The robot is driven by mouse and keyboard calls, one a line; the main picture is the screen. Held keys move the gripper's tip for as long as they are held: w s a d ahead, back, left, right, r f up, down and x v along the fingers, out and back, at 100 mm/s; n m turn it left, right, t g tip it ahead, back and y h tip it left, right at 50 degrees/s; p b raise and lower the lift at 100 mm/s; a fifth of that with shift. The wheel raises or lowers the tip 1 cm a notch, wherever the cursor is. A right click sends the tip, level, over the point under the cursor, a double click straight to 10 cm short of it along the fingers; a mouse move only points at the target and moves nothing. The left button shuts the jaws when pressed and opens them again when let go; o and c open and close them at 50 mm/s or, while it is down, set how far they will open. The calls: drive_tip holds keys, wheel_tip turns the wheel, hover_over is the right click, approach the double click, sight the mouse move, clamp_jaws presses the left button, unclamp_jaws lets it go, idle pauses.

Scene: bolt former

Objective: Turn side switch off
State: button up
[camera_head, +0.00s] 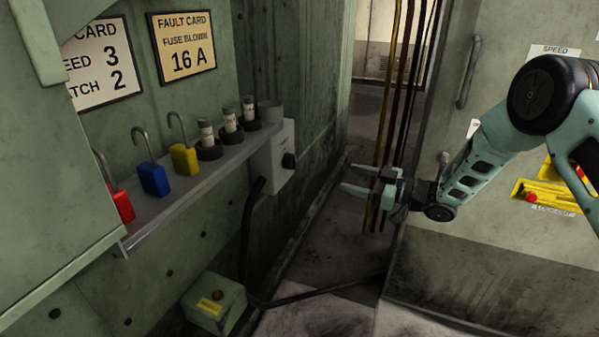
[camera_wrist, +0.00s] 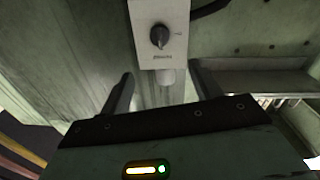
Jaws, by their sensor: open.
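The side switch is a black rotary knob (camera_head: 289,160) on the side of a pale grey box (camera_head: 272,160) at the right end of the wall shelf. In the wrist view the knob (camera_wrist: 159,36) sits near the top centre, with a small label under it that is too small to read. My gripper (camera_head: 355,179) is open and empty, to the right of the box and apart from it. In the wrist view its two fingers (camera_wrist: 161,92) show spread below the knob, touching nothing.
A shelf (camera_head: 185,192) holds red, blue and yellow padlocks and several fuses. Coloured vertical cables (camera_head: 385,120) hang just behind my gripper. A black conduit (camera_head: 248,220) runs from the box to the floor. A small box (camera_head: 214,300) stands below. Space between gripper and knob looks clear.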

sight(295, 162)
drive_tip(key=b+x, duration=0.4)
drive_tip(key=x, duration=1.1)
drive_tip(key=shift+a, duration=0.2)
drive_tip(key=shift+w+a, duration=0.25)
drive_tip(key=shift+a, duration=0.15)
drive_tip(key=c, duration=1)
